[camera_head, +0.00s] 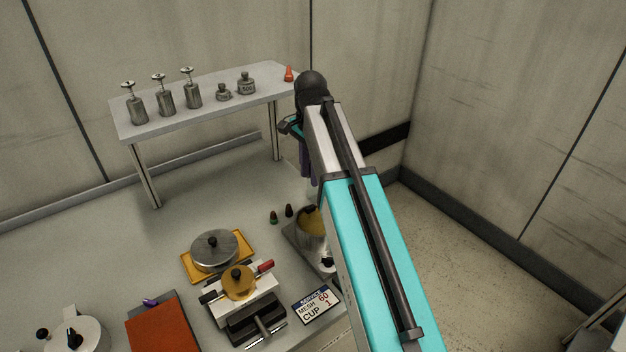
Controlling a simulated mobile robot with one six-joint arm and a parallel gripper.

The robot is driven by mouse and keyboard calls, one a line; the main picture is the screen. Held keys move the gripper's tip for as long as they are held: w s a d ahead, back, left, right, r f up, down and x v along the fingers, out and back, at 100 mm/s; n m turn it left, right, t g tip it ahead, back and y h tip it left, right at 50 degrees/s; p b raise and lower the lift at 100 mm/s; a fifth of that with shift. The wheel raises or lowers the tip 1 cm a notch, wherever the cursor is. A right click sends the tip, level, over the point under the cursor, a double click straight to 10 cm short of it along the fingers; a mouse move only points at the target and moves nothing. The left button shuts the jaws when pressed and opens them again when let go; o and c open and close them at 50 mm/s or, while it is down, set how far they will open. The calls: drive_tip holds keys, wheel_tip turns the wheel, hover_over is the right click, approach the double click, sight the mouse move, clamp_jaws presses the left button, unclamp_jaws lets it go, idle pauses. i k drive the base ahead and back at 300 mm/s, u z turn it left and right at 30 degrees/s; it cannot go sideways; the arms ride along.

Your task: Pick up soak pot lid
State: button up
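A round silver lid with a dark knob (214,246) sits on a metal pot on a yellow tray (246,242), left of my arm. It looks closed and level. It may be the soak pot lid, but no label shows on it. My arm, teal and grey, reaches from the lower right toward the shelf. Its far end bends down behind the arm. My gripper's fingertips are hidden there, so I see neither their state nor anything held.
A raised shelf (160,126) holds several metal weights or canisters and an orange piece (288,74). A vise (250,310) with a brass part (239,281) stands just in front of the tray. A metal vessel (312,246) is partly behind my arm. An orange-red pad (160,326) lies lower left.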

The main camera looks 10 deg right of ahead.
sight(214, 252)
drive_tip(key=k, duration=1)
